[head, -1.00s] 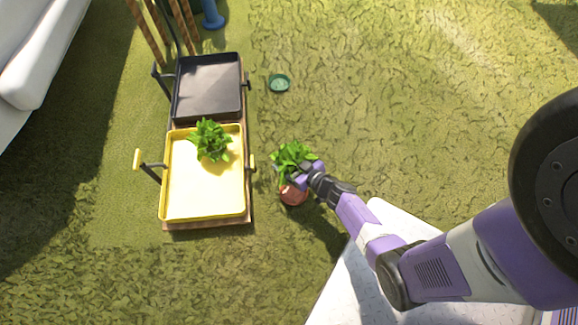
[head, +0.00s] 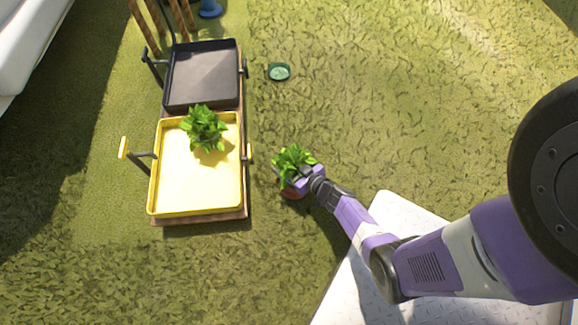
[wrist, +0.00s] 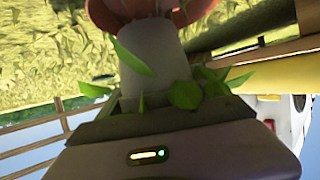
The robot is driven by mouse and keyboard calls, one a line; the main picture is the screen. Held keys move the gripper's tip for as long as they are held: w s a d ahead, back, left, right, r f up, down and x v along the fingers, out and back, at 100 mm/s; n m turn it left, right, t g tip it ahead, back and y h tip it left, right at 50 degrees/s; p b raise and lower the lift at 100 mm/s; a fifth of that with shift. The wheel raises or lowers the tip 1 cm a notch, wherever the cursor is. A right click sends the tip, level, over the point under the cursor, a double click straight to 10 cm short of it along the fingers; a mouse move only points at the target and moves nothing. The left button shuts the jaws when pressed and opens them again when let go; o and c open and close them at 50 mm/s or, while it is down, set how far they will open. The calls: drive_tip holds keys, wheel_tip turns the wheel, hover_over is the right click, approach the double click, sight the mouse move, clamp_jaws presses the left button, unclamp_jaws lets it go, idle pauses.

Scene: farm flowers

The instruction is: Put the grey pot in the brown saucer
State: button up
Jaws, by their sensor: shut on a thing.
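My gripper (head: 299,178) is shut on the grey pot (wrist: 155,60), which holds a leafy green plant (head: 293,163). In the head view the leaves and my gripper hide the pot. The reddish-brown saucer (head: 291,194) lies on the grass under my gripper, with only a small part of its near edge showing. It also shows in the upside-down wrist view (wrist: 105,12), just beyond the pot's base. I cannot tell whether the pot touches it.
A yellow tray (head: 190,190) with another leafy plant (head: 204,128) stands to the left, with a black tray (head: 203,75) behind it. A small green saucer (head: 279,72) lies on the grass farther back. Open grass lies behind my arm.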

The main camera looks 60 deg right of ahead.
idle(0.3)
drive_tip(key=o, duration=1.7)
drive_tip(key=shift+f, duration=0.15)
